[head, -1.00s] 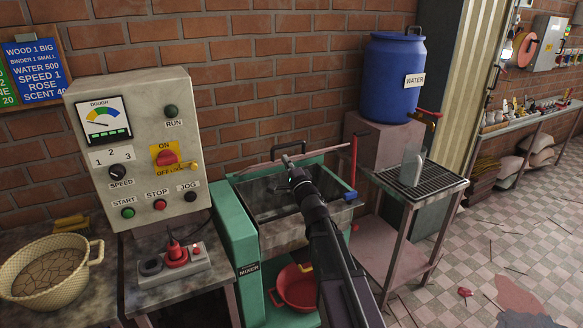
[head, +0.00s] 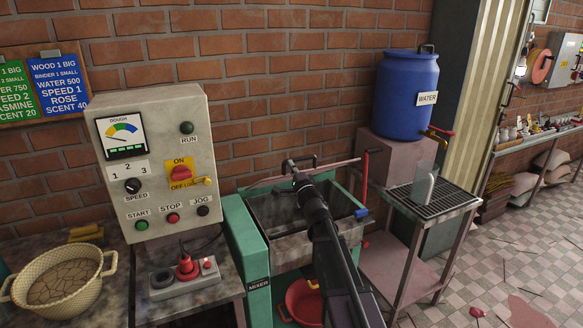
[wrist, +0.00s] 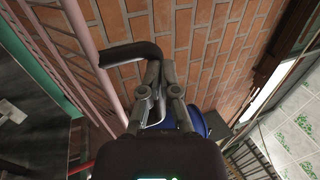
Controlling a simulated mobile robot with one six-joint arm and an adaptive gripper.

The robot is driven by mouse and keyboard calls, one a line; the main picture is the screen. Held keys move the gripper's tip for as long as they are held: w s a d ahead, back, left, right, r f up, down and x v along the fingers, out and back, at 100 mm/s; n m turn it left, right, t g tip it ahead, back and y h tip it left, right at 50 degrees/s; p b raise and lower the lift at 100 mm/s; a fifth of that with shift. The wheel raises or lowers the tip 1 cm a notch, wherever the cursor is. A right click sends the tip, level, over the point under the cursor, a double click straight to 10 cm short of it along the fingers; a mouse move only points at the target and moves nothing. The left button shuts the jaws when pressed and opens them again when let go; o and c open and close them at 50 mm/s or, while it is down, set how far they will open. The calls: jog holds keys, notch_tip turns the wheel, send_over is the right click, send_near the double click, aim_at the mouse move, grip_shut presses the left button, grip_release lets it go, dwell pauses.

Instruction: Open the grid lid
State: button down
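The pinkish grid lid (head: 264,174) stands raised at the back of the mixer, seen almost edge-on near the brick wall. Its pink bars (wrist: 78,58) run up the left of the wrist view. The lid's black handle (head: 302,158) juts up from its top edge, and in the wrist view the handle (wrist: 128,52) curves from the lid to my fingertips. My gripper (head: 297,178) is at the lid beside the handle. In the wrist view its fingertips (wrist: 160,66) are close together at the handle's bend. Whether they grip it is unclear.
The green mixer's tub (head: 275,207) is open below the lid. A red lever (head: 366,172) stands at its right. A control panel (head: 150,165) is on the left; a blue water barrel (head: 405,92) and a metal stand (head: 440,197) are on the right.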

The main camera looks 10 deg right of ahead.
jog(key=shift+w+r, duration=0.1)
jog(key=shift+w, duration=0.05)
jog(key=s+r+p+x, duration=0.1)
jog(key=p+x, duration=0.6)
jog(key=x, duration=0.7)
jog(key=r+p+x, duration=0.4)
jog(key=p+x, duration=0.3)
jog(key=x, duration=0.6)
jog(key=shift+r, duration=0.2)
jog(key=shift+s+d, duration=0.15)
jog(key=s+d+r+p, duration=0.1)
jog(key=s+r+p, duration=0.1)
jog(key=s, duration=0.4)
jog(key=s+d+r+p, duration=0.2)
jog(key=s+r+p, duration=0.1)
jog(key=s, duration=0.3)
jog(key=shift+s, duration=0.25)
